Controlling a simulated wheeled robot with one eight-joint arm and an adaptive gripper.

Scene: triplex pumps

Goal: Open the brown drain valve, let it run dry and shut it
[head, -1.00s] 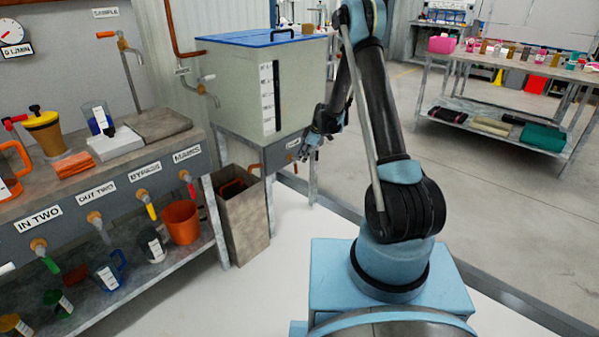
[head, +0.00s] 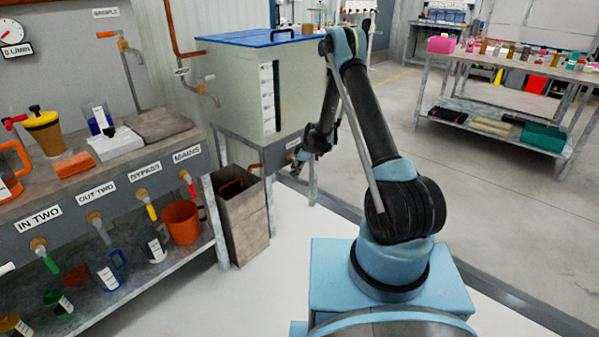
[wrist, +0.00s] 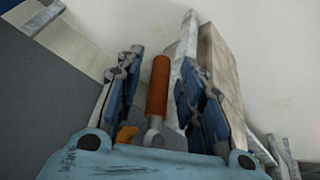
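The brown drain valve's handle (wrist: 158,88) shows in the wrist view as an orange-brown grip on a pale metal stem. It lies between the two fingers of my gripper (wrist: 161,60). The fingers are apart, with a narrow gap visible on each side of the handle; I cannot see contact. In the head view my gripper (head: 298,166) is low at the front of the tank stand, just below a partly hidden label (head: 293,143).
The tank (head: 240,85) with a blue lid stands above on its frame. A tall brown-grey bin (head: 245,225) stands below and left of my gripper. The bench (head: 110,195) with several labelled valves is at left. Open floor lies to the right.

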